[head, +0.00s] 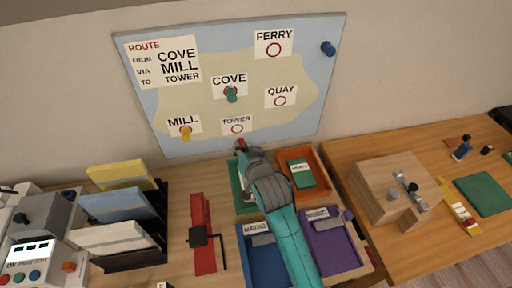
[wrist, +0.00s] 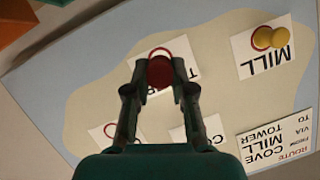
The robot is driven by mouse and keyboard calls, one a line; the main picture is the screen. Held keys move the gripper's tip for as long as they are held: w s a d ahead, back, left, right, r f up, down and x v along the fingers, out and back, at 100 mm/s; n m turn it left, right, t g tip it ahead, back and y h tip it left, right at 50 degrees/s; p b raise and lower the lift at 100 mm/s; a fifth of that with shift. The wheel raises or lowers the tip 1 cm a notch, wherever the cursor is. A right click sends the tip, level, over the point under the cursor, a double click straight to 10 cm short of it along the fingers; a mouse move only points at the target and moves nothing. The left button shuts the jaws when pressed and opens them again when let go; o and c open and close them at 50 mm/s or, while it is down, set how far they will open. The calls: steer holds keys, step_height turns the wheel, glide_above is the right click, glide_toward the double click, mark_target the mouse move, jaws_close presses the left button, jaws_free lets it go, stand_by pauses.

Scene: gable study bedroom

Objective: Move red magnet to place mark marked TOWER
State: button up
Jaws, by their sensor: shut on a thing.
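The TOWER place mark is a white card with a red ring (head: 237,128) low on the map board, and its ring shows empty in the head view. My gripper (head: 241,148) is just below that card in the head view. In the wrist view, which sees the board upside down, my gripper (wrist: 158,88) is shut on the red magnet (wrist: 160,72). There the magnet overlaps the lower part of the TOWER ring (wrist: 160,51). I cannot tell whether the magnet touches the board.
A yellow magnet (head: 186,133) is on MILL, a green magnet (head: 231,94) on COVE, and a blue magnet (head: 328,48) at the board's upper right. The QUAY (head: 280,100) and FERRY (head: 274,48) rings are empty. Trays and an orange box (head: 316,160) crowd the desk below.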

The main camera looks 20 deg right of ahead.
mark_target(242, 140)
steer(key=shift+w+d, duration=0.25)
steer(key=shift+w, duration=1)
steer(key=shift+w+d, duration=0.2)
steer(key=shift+w, duration=1.05)
steer(key=shift+w+d, duration=0.1)
steer(key=shift+w, duration=0.3)
steer(key=o, duration=0.9)
steer(key=shift+s, duration=0.1)
steer(key=shift+s+a, duration=0.25)
steer(key=shift+s, duration=0.9)
steer(key=shift+s+a, duration=0.2)
steer(key=shift+s, duration=0.9)
steer(key=shift+s+a, duration=0.25)
steer(key=shift+s, duration=0.9)
